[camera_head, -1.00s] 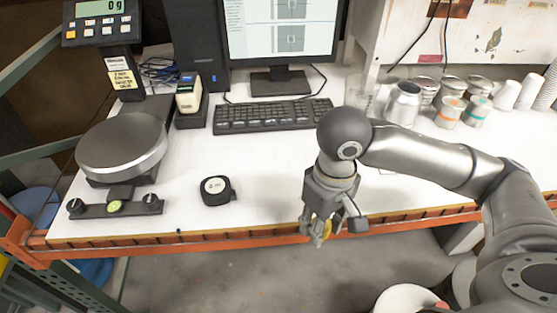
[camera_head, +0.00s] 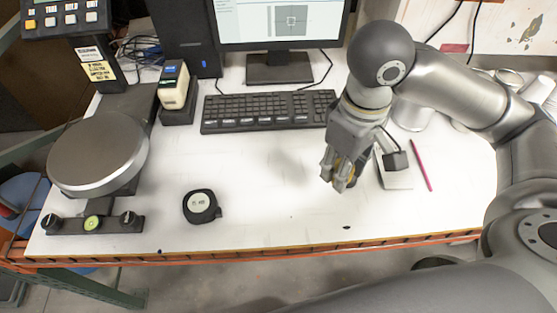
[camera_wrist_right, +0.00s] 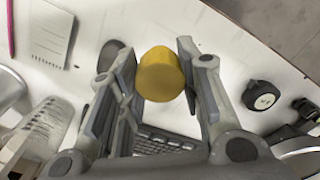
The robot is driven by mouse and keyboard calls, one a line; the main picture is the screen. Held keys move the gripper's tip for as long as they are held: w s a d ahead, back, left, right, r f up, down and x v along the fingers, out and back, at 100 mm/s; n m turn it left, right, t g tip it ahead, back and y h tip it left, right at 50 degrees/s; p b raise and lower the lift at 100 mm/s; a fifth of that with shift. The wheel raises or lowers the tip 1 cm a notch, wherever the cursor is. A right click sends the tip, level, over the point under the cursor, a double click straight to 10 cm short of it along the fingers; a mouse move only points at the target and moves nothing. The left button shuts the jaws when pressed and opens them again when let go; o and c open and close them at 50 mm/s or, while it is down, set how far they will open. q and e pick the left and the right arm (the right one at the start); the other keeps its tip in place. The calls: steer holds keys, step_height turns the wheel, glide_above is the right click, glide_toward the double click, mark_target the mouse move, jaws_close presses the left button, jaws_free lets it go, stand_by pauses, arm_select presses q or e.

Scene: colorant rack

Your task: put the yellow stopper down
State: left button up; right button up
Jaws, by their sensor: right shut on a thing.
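The yellow stopper (camera_wrist_right: 160,74) is a short, rounded yellow piece between the two fingers in the right wrist view. My right gripper (camera_wrist_right: 160,80) is shut on it, one finger at each side. In the head view my right gripper (camera_head: 341,183) is over the white tabletop (camera_head: 270,205), right of the middle and in front of the keyboard. The stopper is mostly hidden by the fingers there. Its height above the table is hard to tell. My left gripper is not in view.
The keyboard (camera_head: 268,112) lies behind the gripper. A notepad (camera_head: 397,180) and a red pencil (camera_head: 421,165) lie to its right. A black tape measure (camera_head: 200,206) and a scale (camera_head: 100,153) are to the left. Free tabletop lies between the tape measure and gripper.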

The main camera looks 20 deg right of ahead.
steer(key=w+a+f, duration=0.2)
steer(key=w, duration=0.1)
steer(key=w+a+f+p, duration=0.1)
steer(key=w+a+f, duration=0.1)
steer(key=w+f, duration=0.1)
steer(key=w+a+f, duration=0.2)
steer(key=w+f, duration=0.1)
steer(key=w, duration=0.2)
steer(key=shift+f, duration=0.25)
steer(key=shift+w+a+f, duration=0.1)
steer(key=shift+a+f, duration=0.1)
steer(key=shift+f, duration=0.05)
steer(key=f, duration=0.1)
steer(key=f+p, duration=0.1)
steer(key=f, duration=0.1)
steer(key=shift+w+a+f, duration=0.1)
steer(key=shift+w, duration=0.15)
steer(key=shift+f, duration=0.2)
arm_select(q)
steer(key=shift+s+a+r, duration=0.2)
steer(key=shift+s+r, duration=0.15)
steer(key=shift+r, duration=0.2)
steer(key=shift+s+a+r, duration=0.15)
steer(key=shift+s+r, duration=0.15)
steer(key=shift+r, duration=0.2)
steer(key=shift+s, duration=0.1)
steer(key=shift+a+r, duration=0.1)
arm_select(e)
steer(key=shift+f, duration=0.15)
